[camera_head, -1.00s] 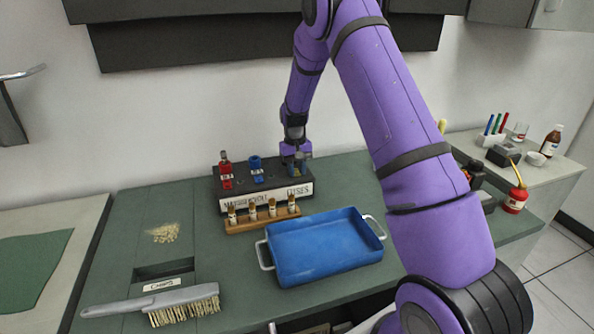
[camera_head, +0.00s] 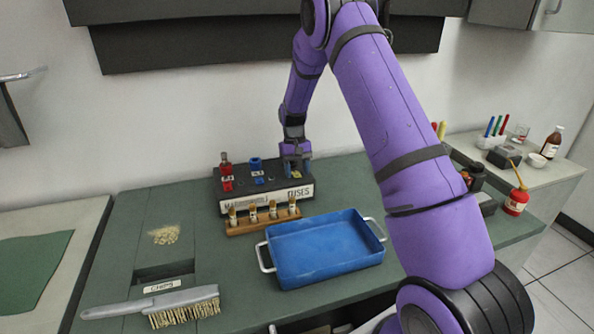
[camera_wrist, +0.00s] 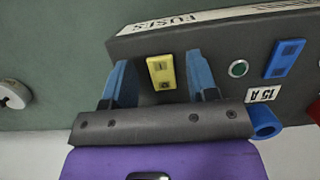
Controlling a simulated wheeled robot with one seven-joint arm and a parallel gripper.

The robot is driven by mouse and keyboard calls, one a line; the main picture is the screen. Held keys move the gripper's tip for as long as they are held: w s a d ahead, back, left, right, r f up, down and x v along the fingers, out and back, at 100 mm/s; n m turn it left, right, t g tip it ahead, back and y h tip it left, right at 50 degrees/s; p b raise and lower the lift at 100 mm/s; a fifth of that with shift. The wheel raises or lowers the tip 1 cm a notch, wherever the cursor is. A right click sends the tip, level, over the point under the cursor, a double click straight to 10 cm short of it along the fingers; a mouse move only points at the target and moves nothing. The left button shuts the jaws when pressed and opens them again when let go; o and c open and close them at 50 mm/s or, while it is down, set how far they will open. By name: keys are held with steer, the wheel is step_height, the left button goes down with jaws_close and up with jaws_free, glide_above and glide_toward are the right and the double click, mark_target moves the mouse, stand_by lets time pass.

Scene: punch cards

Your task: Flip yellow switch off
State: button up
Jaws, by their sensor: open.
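The yellow switch (camera_wrist: 161,72) is a small yellow rocker plate on the sloping face of the black fuse box (camera_head: 262,184), at the box's right end. In the wrist view it lies between my two blue fingertips, with a gap on each side. My gripper (camera_wrist: 157,64) is open, with nothing held. In the head view my gripper (camera_head: 295,168) is over the right end of the box and hides most of the yellow switch. I cannot tell whether the fingertips touch the panel.
A blue switch (camera_wrist: 284,58) and a round green light (camera_wrist: 238,69) sit beside it. A wooden rack (camera_head: 262,220) of several fuses and a blue tray (camera_head: 325,250) stand in front. A brush (camera_head: 165,304) lies at the left front.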

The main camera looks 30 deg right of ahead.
mark_target(294, 171)
steer(key=v, duration=1)
steer(key=shift+r, duration=0.4)
steer(key=s+a+r+n+t, duration=0.1)
steer(key=s+a+r+t, duration=0.15)
steer(key=s+r, duration=0.7)
steer(key=s+a+r+t, duration=0.2)
steer(key=s+a+r, duration=0.2)
steer(key=s+r, duration=0.55)
steer(key=s+a+r+t, duration=0.1)
steer(key=s+a+t, duration=0.1)
steer(key=s, duration=0.9)
steer(key=s+a+r+n+t, duration=0.1)
steer(key=s+a, duration=0.1)
steer(key=s, duration=1)
steer(key=shift+r+t+h, duration=0.3)
steer(key=shift+r+t, duration=0.05)
